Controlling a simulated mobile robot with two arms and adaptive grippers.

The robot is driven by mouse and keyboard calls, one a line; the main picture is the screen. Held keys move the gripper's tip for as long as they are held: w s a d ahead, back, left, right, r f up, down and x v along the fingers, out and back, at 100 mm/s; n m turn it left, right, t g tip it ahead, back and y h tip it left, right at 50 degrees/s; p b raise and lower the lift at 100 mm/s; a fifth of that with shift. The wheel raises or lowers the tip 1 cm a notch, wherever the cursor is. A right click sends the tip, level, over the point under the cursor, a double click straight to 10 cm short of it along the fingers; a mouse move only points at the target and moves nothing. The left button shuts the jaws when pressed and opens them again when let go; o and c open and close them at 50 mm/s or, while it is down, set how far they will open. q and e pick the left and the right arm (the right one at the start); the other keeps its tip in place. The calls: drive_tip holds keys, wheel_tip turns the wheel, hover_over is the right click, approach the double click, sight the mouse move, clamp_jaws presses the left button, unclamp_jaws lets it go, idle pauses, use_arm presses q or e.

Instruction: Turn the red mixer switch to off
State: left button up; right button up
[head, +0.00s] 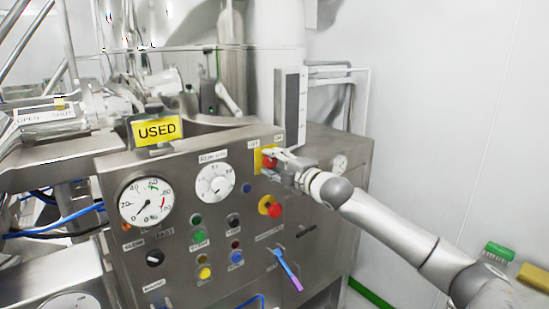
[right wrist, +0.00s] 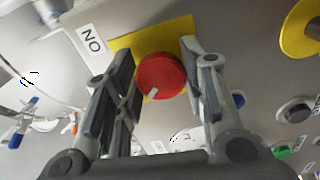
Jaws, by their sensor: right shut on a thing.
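The red mixer switch (right wrist: 161,76) is a round red knob with a white mark near its lower-left rim in the right wrist view, on a yellow plate (right wrist: 130,45). An "ON" label (right wrist: 92,40) sits beside the plate. In the head view the switch (head: 269,162) is at the panel's top right, partly hidden by my gripper, with "OFF" (head: 253,146) and "ON" (head: 279,138) labels above it. My right gripper (right wrist: 160,88) is shut on the switch, one finger on each side; it also shows in the head view (head: 277,164). My left gripper is not in view.
The steel panel (head: 170,180) also carries a red button (head: 274,210) on yellow below the switch, a gauge (head: 146,201), a dial (head: 215,183) and several small buttons. A "USED" sign (head: 157,130) stands on top. Brushes (head: 498,252) lie at the lower right.

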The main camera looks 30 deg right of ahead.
drive_tip(key=shift+n+p, duration=0.3)
drive_tip(key=shift+n, duration=0.2)
drive_tip(key=shift+f, duration=0.1)
drive_tip(key=o, duration=1)
drive_tip(key=shift+a, duration=0.1)
drive_tip(key=shift+s+d, duration=0.15)
drive_tip(key=shift+s, duration=1.85)
drive_tip(key=shift+s+d, duration=0.2)
drive_tip(key=shift+s, duration=1.8)
drive_tip(key=shift+s+d, duration=0.15)
drive_tip(key=shift+s, duration=1.85)
